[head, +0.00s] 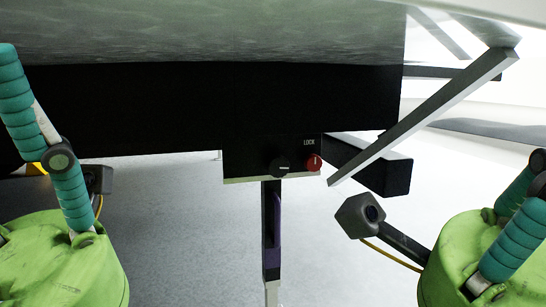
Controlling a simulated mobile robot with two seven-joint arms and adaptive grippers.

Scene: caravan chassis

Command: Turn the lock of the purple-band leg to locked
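The purple-band leg (273,225) hangs upright below a black housing (245,160) in the middle of the head view. A red lock knob (314,162) sits on the housing's right part under the label LOCK. Its pale mark looks about vertical. A black knob (280,168) is just left of it, with its mark roughly level. My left gripper (62,170) is at the left edge, well apart from the knobs. My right gripper (515,235) is at the right edge, cut by the frame and also apart.
A long black beam (150,105) runs across under the chassis floor. A slanted metal brace (425,115) passes right of the lock knob, with a black bar (375,168) close by. The grey floor (180,235) between each gripper and the leg looks clear.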

